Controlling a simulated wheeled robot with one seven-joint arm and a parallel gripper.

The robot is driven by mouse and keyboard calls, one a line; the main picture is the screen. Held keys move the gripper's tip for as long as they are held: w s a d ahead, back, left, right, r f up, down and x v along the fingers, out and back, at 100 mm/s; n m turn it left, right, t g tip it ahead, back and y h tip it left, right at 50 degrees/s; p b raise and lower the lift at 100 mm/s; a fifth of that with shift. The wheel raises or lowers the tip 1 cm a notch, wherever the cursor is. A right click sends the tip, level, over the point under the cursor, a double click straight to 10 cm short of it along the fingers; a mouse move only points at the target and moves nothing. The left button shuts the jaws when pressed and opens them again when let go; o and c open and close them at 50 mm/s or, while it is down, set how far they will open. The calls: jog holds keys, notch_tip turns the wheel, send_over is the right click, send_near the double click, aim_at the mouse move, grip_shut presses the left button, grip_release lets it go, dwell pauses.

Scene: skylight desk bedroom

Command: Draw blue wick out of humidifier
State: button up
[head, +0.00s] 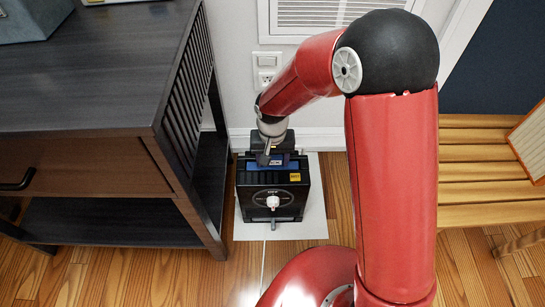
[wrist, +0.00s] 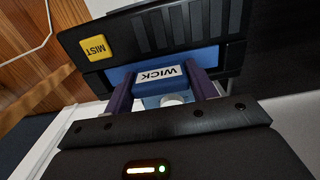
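The humidifier (head: 259,185) is a black box with a white knob on its face, standing upright on a pale mat on the floor. In the wrist view its ribbed black edge (wrist: 200,30) crosses the top, with a yellow MIST tag. The blue wick (wrist: 158,82) has a white WICK label and sits at the humidifier's top opening. My gripper (wrist: 162,88) reaches it from above, one purple finger on each side, and the block fills the gap between them. In the head view my gripper (head: 271,156) hides most of the blue part. The wick's lower part is hidden.
A dark wooden desk (head: 80,85) with an open lower shelf stands close on the left. A slatted wooden bench (head: 480,160) is on the right. The wall with an outlet (head: 267,60) and a vent is just behind. Wood floor lies free in front.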

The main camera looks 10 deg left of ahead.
jog(key=c, duration=0.5)
jog(key=shift+r+p, duration=6.2)
jog(key=shift+r, duration=2.6)
jog(key=shift+r+p, duration=1.75)
jog(key=shift+r, duration=0.7)
